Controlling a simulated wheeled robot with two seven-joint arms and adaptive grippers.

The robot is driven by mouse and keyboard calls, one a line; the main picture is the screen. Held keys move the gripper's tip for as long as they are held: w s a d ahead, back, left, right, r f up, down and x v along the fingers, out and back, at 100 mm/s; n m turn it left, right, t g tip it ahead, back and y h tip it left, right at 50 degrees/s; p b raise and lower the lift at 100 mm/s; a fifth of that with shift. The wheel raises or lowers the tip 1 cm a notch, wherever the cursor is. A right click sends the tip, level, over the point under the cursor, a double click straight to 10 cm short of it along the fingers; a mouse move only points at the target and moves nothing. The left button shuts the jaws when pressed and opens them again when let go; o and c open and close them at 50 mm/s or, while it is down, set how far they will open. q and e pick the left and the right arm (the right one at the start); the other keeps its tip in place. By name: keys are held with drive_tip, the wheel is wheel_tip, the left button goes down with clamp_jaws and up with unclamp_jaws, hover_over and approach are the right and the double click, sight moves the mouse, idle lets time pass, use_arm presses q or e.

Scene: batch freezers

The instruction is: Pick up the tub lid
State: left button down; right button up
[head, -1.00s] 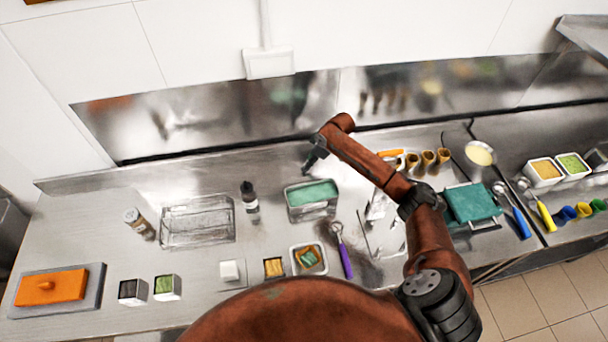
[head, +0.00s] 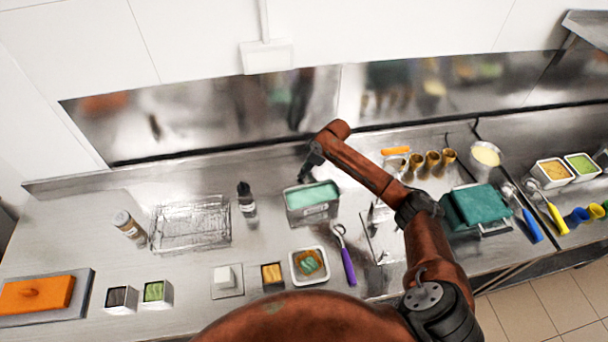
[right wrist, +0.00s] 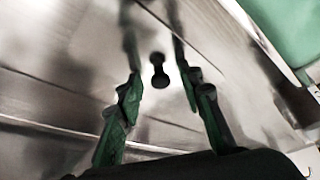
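My right gripper (head: 308,169) is above the counter just behind the metal tub (head: 313,214) with teal contents or a teal top. In the right wrist view its fingers (right wrist: 160,100) are apart, with nothing gripped. A small dark knob-like shape (right wrist: 158,72) shows between and beyond the fingers, against shiny metal. It may be the tub lid's knob; no lid outline is clear, and I cannot tell its distance. The tub's teal surface (right wrist: 290,30) is at the upper right of the wrist view. My left gripper is not in view.
A dark bottle (head: 247,199) stands left of the tub. A small white tray (head: 309,265) and a purple-handled scoop (head: 347,265) lie in front. The steel backsplash (head: 230,115) rises behind the gripper.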

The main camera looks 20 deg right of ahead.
clamp_jaws()
drive_tip(key=shift+r, duration=0.1)
idle(0.3)
